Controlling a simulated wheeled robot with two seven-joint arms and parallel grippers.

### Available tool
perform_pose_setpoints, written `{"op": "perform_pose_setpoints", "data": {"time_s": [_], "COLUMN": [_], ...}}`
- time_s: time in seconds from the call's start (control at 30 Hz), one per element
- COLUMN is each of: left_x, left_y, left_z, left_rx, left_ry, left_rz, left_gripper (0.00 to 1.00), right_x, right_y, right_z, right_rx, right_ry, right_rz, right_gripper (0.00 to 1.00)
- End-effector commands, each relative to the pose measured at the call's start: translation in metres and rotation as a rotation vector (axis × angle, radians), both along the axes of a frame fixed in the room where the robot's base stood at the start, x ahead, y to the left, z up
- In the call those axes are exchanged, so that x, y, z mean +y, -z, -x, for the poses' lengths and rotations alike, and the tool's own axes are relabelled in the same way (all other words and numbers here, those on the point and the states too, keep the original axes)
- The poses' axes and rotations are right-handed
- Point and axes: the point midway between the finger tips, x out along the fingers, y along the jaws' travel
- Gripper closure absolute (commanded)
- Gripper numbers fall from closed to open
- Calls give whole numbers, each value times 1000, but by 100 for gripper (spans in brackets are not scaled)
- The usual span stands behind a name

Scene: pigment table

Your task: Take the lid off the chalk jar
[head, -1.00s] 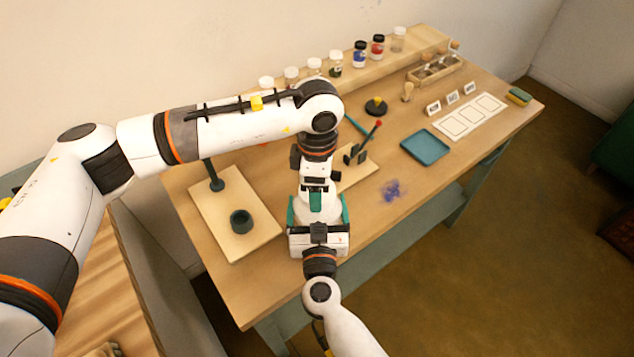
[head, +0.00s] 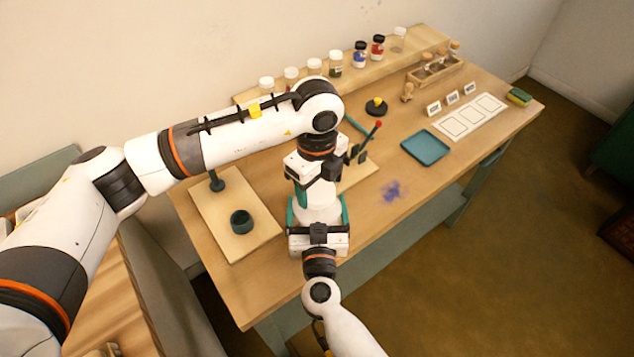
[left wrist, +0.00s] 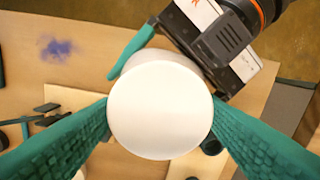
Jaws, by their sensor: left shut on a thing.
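The chalk jar (head: 318,213) is pale and upright at the front edge of the table. My right gripper (head: 318,222) comes from the front, with its green fingers on both sides of the jar, shut on it. My left gripper (head: 311,196) points down from above onto the jar's top. In the left wrist view the round white lid (left wrist: 160,110) sits between the green fingertips of my left gripper, which is shut on it. The lid hides most of the jar below, so I cannot tell whether a gap parts them.
A board with a dark cup (head: 241,222) stands left of the jar. A stand with dark prongs (head: 356,156) is behind to the right. A blue tray (head: 425,147) and a blue powder stain (head: 392,191) lie further right. Several bottles line the back shelf (head: 420,48).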

Motion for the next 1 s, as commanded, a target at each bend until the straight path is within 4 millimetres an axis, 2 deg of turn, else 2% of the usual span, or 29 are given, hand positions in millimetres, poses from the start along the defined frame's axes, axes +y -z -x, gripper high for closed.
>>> {"op": "perform_pose_setpoints", "data": {"time_s": [0.1,0.17,0.77,1.0], "left_x": [2,2,2,1], "left_y": [-1,-1,-1,-7], "left_z": [-3,-4,-3,-3], "left_rx": [-8,-9,-8,-8], "left_ry": [-173,-222,-212,-211], "left_rz": [-2,-2,-2,-1], "left_gripper": [63,63,63,63], "right_x": [1,1,0,0], "right_y": [-2,-2,-2,-1], "right_z": [1,1,0,0], "right_rx": [-4,-4,-3,-2], "right_ry": [-2,-1,0,0], "right_rz": [1,1,0,0], "right_gripper": [72,72,72,72]}}
